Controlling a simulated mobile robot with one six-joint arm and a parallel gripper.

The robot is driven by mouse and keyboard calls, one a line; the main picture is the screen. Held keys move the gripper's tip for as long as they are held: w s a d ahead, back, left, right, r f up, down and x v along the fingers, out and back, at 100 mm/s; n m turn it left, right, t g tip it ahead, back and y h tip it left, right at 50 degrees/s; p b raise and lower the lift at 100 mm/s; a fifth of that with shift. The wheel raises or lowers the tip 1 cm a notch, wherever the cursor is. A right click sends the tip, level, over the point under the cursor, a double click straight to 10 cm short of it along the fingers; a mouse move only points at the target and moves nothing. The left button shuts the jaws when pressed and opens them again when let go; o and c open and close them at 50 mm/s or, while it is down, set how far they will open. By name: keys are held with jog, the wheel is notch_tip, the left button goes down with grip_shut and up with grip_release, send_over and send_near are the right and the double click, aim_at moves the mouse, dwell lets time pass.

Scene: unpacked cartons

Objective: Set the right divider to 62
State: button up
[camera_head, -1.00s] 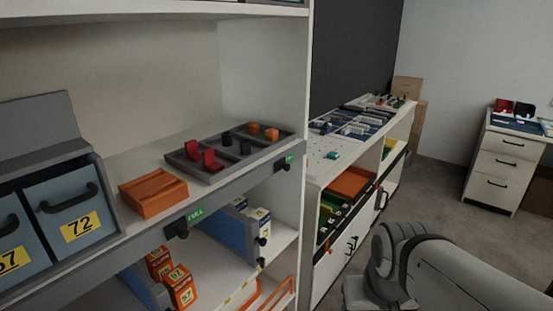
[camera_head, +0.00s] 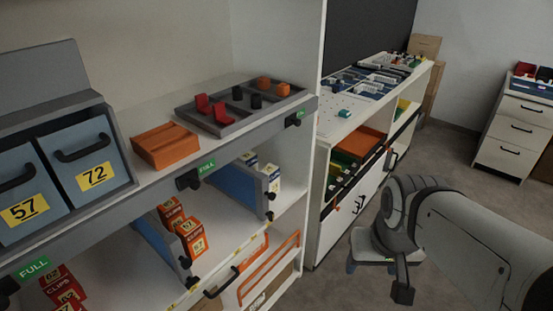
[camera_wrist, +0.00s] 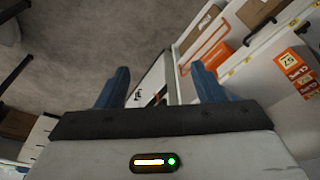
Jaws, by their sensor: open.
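The right divider is a blue upright panel (camera_head: 236,182) on the lower shelf, with black knobs (camera_head: 270,205) at its front end. Another blue divider (camera_head: 158,250) stands to its left, with orange boxes marked 57 (camera_head: 193,240) between them. Orange clip boxes marked 62 (camera_head: 64,288) are left of that divider. My gripper (camera_wrist: 160,88) is open and empty in the wrist view, its two blue fingers apart. It points past the shelf and cabinet fronts, clear of both dividers. In the head view my arm is at the lower right, away from the shelf.
Blue bins marked 57 and 72 (camera_head: 92,177), an orange block (camera_head: 165,145) and a grey tray (camera_head: 222,129) stand on the upper shelf. Small yellow tags (camera_head: 245,247) line the lower shelf edge.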

dwell(0.3)
jog(key=shift+c, duration=0.5)
jog(key=w+f+t+b, duration=0.1)
jog(key=w, duration=0.3)
jog(key=w+d+f+t+b, duration=0.1)
jog(key=w, duration=0.3)
jog(key=w+d+f+t+h+b, duration=0.1)
jog(key=w, duration=0.3)
jog(key=shift+f+n+b, duration=0.35)
jog(key=shift+n, duration=0.05)
jog(key=shift+c, duration=1.1)
jog(key=w+a+f+n+t+y+b, duration=0.1)
jog(key=w+f+t+b, duration=0.1)
jog(key=w, duration=0.4)
jog(key=w+a+f+n+t+b, duration=0.1)
jog(key=w+t+b, duration=0.15)
jog(key=w, duration=0.45)
jog(key=n+y+b, duration=0.6)
jog(key=n+y, duration=0.2)
jog(key=y, duration=0.7)
send_near(274, 198)
jog(key=x, duration=0.4)
jog(key=shift+t, duration=0.25)
jog(key=x, duration=0.7)
jog(key=shift+s+b, duration=0.15)
jog(key=shift+b, duration=0.15)
